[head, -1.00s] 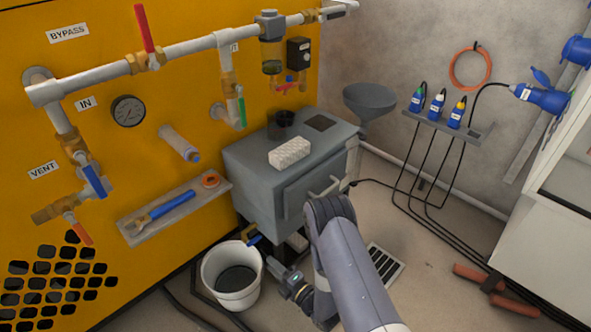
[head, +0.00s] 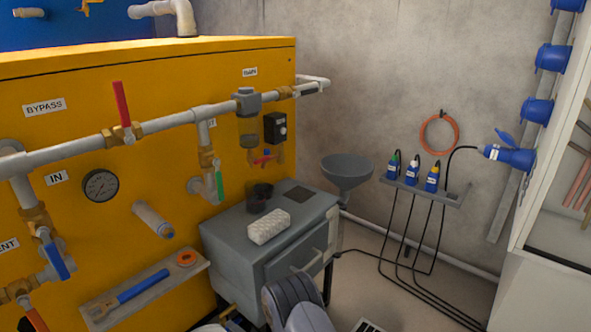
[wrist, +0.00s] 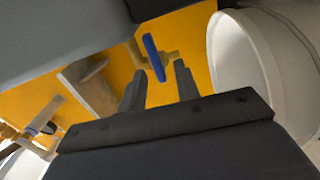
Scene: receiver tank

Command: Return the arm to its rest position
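My gripper shows in the wrist view (wrist: 159,88) with its two dark fingers apart and nothing between them. A blue-handled brass valve (wrist: 152,58) shows beyond the fingertips against the yellow panel; I see no contact with it. The white bucket (wrist: 222,65) is just right of the fingers. In the head view, only upper links of my arm show at the bottom edge, in front of the grey cabinet (head: 235,250). My gripper is out of that view.
The grey cabinet's underside (wrist: 60,25) fills the wrist view's upper left, close to the gripper. A white block (head: 268,227) and a dark cup (head: 259,196) stand on the cabinet. Cables cross the floor.

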